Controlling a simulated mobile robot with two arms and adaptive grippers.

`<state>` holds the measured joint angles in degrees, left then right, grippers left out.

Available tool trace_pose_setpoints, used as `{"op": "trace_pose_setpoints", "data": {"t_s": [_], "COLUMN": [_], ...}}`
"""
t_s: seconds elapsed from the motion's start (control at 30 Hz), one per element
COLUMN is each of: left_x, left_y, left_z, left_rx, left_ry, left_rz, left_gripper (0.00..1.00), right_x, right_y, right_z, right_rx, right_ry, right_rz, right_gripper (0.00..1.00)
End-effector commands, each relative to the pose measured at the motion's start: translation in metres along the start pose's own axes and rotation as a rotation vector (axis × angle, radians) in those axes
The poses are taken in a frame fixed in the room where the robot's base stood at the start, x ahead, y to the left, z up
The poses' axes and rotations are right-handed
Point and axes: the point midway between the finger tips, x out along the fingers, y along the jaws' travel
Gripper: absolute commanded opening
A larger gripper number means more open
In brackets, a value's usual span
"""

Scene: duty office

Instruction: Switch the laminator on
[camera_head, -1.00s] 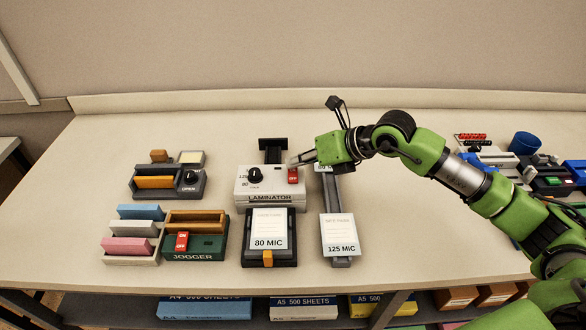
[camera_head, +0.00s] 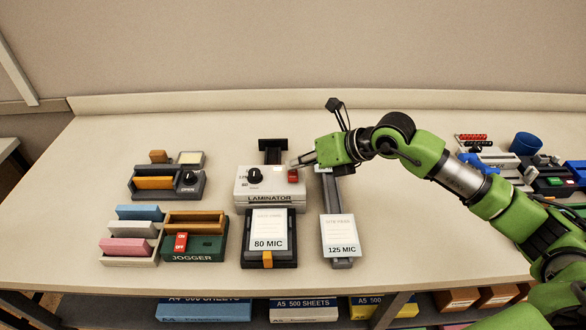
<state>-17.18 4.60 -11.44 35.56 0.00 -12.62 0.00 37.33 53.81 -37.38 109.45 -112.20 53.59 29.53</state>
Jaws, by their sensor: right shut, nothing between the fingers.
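The white laminator (camera_head: 270,198) stands at mid-table with a black dial (camera_head: 254,176) on its top left. Its red rocker switch (camera_head: 293,176) is on the top right; its lettering is too small to read surely. My right gripper (camera_head: 294,163) is shut and empty, its fingertips at the switch's back edge. I cannot tell whether they touch it. My left gripper is not in view.
An 80 MIC pouch holder (camera_head: 268,257) stands in front of the laminator, and a 125 MIC one (camera_head: 341,249) to the right. A green jogger (camera_head: 207,249) with its own red switch and colored blocks lie left. Front-right table is clear.

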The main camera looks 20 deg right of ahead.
Motion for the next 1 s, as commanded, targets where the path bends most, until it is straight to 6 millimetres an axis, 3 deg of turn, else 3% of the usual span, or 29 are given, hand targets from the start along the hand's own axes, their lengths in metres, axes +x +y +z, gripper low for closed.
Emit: {"op": "trace_pose_setpoints", "data": {"t_s": [0.67, 1.0], "left_x": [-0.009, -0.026], "left_y": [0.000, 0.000], "left_z": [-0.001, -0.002], "left_rx": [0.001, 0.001], "left_ry": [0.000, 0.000], "left_rz": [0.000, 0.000], "left_gripper": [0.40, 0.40], "right_x": [-0.012, -0.034], "right_y": [0.009, 0.024], "right_z": [0.009, 0.025], "right_rx": [-0.001, -0.002], "right_ry": [-0.001, -0.001], "right_rz": [0.000, 0.000], "right_gripper": [0.00, 0.00]}}
